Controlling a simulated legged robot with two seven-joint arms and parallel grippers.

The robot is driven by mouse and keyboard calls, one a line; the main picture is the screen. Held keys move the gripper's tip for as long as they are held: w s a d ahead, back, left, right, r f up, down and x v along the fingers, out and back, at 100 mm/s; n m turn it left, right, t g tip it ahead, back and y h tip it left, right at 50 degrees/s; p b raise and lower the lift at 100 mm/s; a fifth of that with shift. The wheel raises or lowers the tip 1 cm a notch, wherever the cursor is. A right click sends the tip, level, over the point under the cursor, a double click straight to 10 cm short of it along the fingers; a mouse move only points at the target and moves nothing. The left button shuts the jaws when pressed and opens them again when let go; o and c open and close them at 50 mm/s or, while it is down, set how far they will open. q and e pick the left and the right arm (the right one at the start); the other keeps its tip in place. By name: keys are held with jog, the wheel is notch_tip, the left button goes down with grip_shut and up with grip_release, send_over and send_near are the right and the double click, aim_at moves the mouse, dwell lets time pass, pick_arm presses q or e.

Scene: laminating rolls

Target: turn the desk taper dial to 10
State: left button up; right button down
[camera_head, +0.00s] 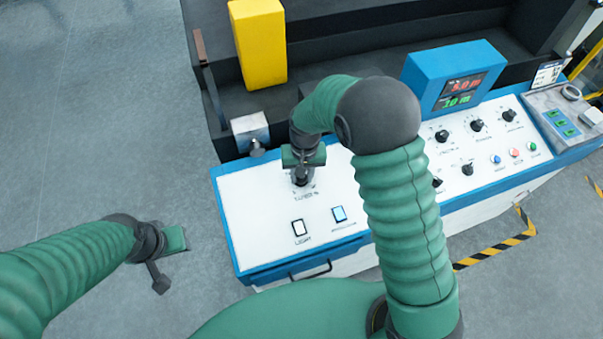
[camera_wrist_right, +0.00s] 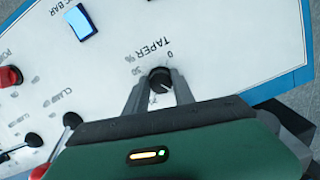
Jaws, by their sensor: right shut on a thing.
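The black taper dial (camera_wrist_right: 160,79) sits on the white panel under the "TAPER %" label in the right wrist view. A "0" and a "50" are printed near it. My right gripper (camera_wrist_right: 160,88) is shut on the dial, with one grey finger on each side. A light mark shows on the dial, but its exact reading is too small to tell. In the head view my right gripper (camera_head: 301,178) reaches down onto the panel's left part and mostly hides the dial. My left gripper (camera_head: 168,262) hangs over the floor, left of the desk; its jaw opening is unclear.
The control desk (camera_head: 262,222) has a light switch (camera_head: 298,228) and a blue switch (camera_head: 339,214) in front of the dial. Several black knobs and coloured buttons lie to the right. A blue display box (camera_head: 452,77) reads 5.0 and 10. A yellow block (camera_head: 258,42) stands behind.

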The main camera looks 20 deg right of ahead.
jog(key=shift+w+r+n, duration=0.1)
jog(key=shift+n, duration=1)
jog(key=c, duration=1.1)
grip_release()
jog(key=shift+o, duration=0.2)
notch_tip(320, 180, up, 17)
jog(key=b, duration=0.1)
jog(key=shift+f+b, duration=0.2)
jog(key=shift+b, duration=0.1)
jog(key=shift+s, duration=0.2)
